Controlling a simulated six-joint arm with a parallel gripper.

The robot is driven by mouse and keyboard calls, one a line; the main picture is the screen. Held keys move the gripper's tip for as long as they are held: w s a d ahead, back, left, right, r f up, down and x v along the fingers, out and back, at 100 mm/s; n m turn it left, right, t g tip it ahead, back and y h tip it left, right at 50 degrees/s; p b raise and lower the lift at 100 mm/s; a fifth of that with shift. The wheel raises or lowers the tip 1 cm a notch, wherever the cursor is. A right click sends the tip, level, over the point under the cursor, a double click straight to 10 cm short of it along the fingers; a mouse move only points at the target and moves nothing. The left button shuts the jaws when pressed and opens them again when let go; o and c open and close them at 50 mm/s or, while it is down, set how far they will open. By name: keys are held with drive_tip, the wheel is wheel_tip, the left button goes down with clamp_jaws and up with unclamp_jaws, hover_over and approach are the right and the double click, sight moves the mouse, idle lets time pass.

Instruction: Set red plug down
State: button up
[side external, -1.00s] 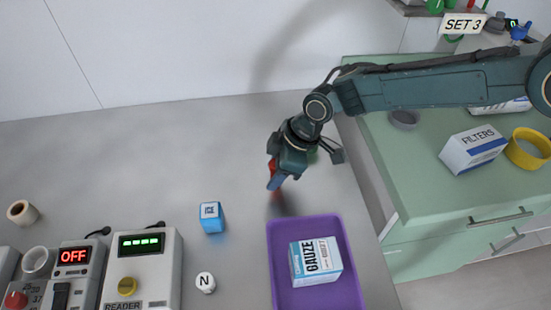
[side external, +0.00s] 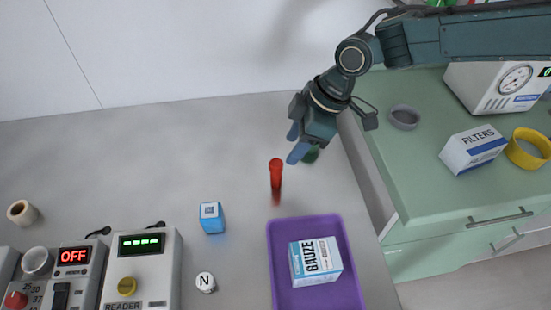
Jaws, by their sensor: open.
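The red plug (side external: 276,173) stands upright on the grey table, just behind the purple tray. My gripper (side external: 297,145) is open and empty, above and to the right of the plug and apart from it. Its blue fingertips point down and to the left.
The purple tray (side external: 274,270) holds a gauze box (side external: 316,261). The reader (side external: 140,270) stands front left. The table's back left is clear.

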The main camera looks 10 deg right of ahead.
idle(0.4)
drive_tip(key=s+d+r+m+t+h, duration=0.1)
drive_tip(key=s+d+r+m+t, duration=0.2)
drive_tip(key=d+r, duration=0.75)
drive_tip(key=s+d+r+m+h, duration=0.1)
drive_tip(key=s+d+r+m, duration=0.35)
drive_tip(key=d+r, duration=0.65)
drive_tip(key=s+d+f+m+t+h, duration=0.1)
drive_tip(key=s+d+f+m, duration=0.3)
drive_tip(key=s+d, duration=1.4)
drive_tip(key=shift+s+d+m+t+h, duration=0.4)
drive_tip(key=shift+s+m+h, duration=0.3)
drive_tip(key=shift+m, duration=1.65)
drive_tip(key=shift+w, duration=0.1)
